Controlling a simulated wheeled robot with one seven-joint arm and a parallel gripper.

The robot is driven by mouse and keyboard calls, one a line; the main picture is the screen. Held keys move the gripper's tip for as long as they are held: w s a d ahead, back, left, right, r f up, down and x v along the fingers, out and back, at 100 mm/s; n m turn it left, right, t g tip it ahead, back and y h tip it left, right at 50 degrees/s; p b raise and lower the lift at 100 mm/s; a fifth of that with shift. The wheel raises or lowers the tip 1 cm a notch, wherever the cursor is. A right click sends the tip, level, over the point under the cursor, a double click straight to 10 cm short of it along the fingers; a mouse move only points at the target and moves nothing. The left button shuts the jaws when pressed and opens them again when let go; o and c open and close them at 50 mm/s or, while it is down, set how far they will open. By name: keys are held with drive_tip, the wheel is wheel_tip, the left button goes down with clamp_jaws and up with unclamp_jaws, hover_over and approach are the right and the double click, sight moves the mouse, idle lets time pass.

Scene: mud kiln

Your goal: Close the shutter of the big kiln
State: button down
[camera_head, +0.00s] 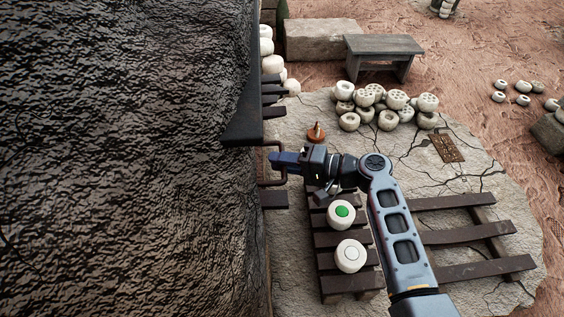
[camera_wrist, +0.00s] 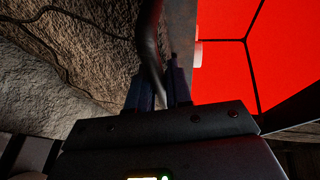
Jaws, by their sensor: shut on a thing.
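The big kiln (camera_head: 130,160) fills the left of the head view as a dark, rough wall. My gripper (camera_head: 279,160) is shut on this handle. In the wrist view, the handle (camera_wrist: 149,45) runs up between the fingers of my gripper (camera_wrist: 160,88). A narrow grey strip of the shutter (camera_wrist: 180,25) shows behind it. Bright red surfaces (camera_wrist: 250,60) with dark seams show to the right of the strip, seemingly the open kiln inside. The shutter's full face is hidden.
A heap of pale pierced pieces (camera_head: 385,105), a bench (camera_head: 384,46) and a stone block (camera_head: 322,40) stand farther back.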

wheel_tip(320, 180, up, 28)
drive_tip(key=p, duration=1.9)
drive_tip(key=shift+w, duration=0.15)
drive_tip(key=c, duration=1.3)
unclamp_jaws()
drive_tip(key=shift+o, duration=0.9)
drive_tip(key=shift+f, duration=0.15)
drive_tip(key=v, duration=0.8)
